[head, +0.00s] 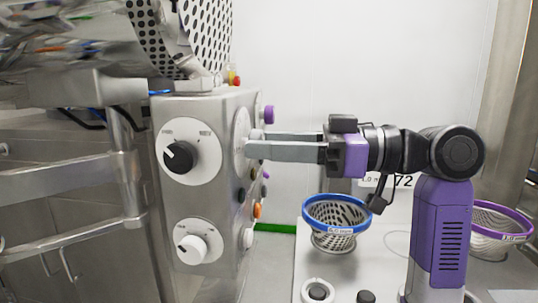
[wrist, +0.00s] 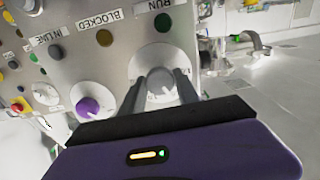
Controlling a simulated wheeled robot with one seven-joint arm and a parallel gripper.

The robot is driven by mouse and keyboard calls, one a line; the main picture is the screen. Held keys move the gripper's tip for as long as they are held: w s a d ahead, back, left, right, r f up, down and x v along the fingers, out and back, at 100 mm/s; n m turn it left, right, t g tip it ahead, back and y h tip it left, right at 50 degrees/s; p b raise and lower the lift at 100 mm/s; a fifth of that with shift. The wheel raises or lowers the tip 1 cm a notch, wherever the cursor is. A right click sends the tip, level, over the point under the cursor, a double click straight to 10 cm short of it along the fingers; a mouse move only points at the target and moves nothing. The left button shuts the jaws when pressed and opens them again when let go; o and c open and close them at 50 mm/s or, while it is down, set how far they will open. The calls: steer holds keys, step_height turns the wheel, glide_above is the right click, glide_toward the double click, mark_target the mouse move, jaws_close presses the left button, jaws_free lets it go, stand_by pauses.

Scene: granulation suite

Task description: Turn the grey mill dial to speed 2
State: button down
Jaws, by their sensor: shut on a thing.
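The grey mill dial (wrist: 161,82) sits on a round white plate (wrist: 158,58) in the wrist view, under the RUN label. My gripper's two fingers (wrist: 160,88) stand on either side of the dial and are shut on it. In the head view my gripper (head: 256,142) reaches from the right to the side face of the steel control box, and its fingers mostly hide the dial there. Part of the dial's white plate (head: 240,128) shows behind the fingertips. The pointer's reading is too small and covered to tell.
The control box (head: 232,215) also carries a black dial (head: 178,157) and a white dial (head: 190,249) on its front face. A purple knob (wrist: 88,107) is left of the grey dial in the wrist view. A blue-rimmed sieve basket (head: 337,213) stands below my arm.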

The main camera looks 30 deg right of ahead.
steer(key=shift+f, duration=0.1)
stand_by(0.3)
steer(key=c, duration=0.9)
jaws_free()
steer(key=v, duration=0.8)
